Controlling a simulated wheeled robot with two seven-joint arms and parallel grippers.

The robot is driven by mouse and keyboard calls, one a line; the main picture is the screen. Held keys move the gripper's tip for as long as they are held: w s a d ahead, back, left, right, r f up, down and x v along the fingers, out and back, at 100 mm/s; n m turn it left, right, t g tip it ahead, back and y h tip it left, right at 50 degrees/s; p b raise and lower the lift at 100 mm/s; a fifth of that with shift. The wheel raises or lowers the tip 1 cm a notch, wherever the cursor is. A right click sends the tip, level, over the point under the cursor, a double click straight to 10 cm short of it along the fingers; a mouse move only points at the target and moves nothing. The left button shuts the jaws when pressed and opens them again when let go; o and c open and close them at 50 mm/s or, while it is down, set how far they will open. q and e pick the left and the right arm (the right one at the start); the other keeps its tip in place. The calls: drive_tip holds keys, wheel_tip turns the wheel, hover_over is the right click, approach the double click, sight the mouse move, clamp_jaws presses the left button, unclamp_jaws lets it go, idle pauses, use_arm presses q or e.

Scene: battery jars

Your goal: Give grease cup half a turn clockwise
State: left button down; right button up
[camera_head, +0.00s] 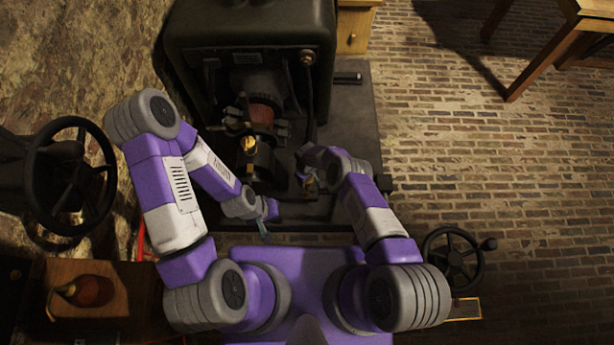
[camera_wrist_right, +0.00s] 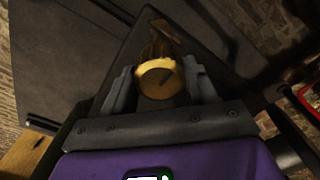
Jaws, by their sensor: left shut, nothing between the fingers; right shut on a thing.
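The grease cup is a round brass cap (camera_wrist_right: 155,78) with a short dark mark on its face, seen in the right wrist view. My right gripper (camera_wrist_right: 160,85) is shut on it, one grey finger on each side. In the head view my right gripper (camera_head: 308,176) is at the machine's front right, with a bit of brass showing at its fingers; the arm hides part of it. My left gripper (camera_head: 267,213) is shut and empty, lower and to the left, in front of the machine and apart from the cup.
The dark machine (camera_head: 250,35) stands on a dark base plate (camera_head: 350,110). Another brass piece (camera_head: 249,145) sits on its front. A large black handwheel (camera_head: 70,175) is at the left, a smaller handwheel (camera_head: 455,258) at the lower right.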

idle(0.4)
drive_tip(key=o, duration=1)
drive_tip(key=shift+o, duration=0.2)
drive_tip(key=shift+r, duration=0.1)
wheel_tip(320, 180, up, 7)
drive_tip(key=p, duration=0.5)
drive_tip(key=shift+r+p, duration=0.2)
drive_tip(key=shift+p, duration=0.2)
